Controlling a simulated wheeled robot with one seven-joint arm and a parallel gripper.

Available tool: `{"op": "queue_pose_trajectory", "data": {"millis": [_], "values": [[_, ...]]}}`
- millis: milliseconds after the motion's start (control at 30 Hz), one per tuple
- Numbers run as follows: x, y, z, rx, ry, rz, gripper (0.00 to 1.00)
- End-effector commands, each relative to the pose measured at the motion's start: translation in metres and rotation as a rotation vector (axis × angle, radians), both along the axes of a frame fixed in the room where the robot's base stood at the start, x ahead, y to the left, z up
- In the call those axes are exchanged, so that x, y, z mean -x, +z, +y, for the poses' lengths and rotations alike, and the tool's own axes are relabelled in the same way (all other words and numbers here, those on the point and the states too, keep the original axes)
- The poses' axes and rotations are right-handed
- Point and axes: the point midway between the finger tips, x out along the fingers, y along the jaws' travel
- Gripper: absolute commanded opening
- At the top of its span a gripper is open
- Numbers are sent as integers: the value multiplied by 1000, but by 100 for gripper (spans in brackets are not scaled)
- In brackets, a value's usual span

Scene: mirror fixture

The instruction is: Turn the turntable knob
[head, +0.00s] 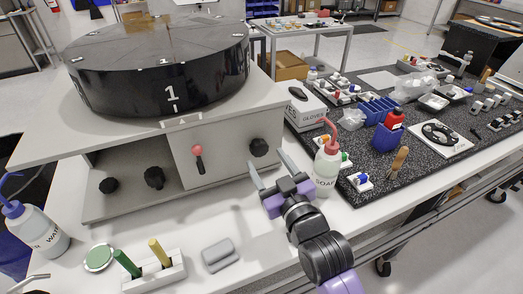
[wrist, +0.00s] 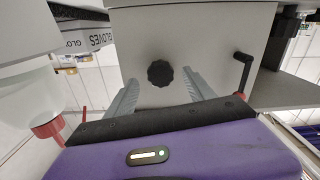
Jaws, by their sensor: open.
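The turntable (head: 160,62) is a wide black drum with a grey segmented top and a white "1" on its side, on a grey cabinet (head: 226,150). A black lobed knob (head: 259,147) sits on the right of the cabinet front. My gripper (head: 268,166) is open and empty in front of it. In the wrist view this knob (wrist: 160,73) appears between the two finger tips, seemingly beyond them; I cannot tell the exact gap. Two more black knobs, a middle one (head: 154,177) and a left one (head: 109,185), sit in the recessed part. Which knob drives the turntable is not shown.
A red-tipped crank (head: 198,158) sticks out left of the right knob. A soap bottle (head: 326,168) stands close right of my gripper, with a glove box (head: 305,108) behind. A grey block (head: 219,254) and a peg holder (head: 155,274) lie in front.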

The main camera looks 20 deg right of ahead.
Motion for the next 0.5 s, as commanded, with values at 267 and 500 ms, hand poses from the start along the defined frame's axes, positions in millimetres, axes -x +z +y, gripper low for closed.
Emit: {"op": "queue_pose_trajectory", "data": {"millis": [267, 500], "values": [[-33, 1, 0, 0, 0, -1, 63], [-38, 0, 0, 0, 0, -1, 63]]}}
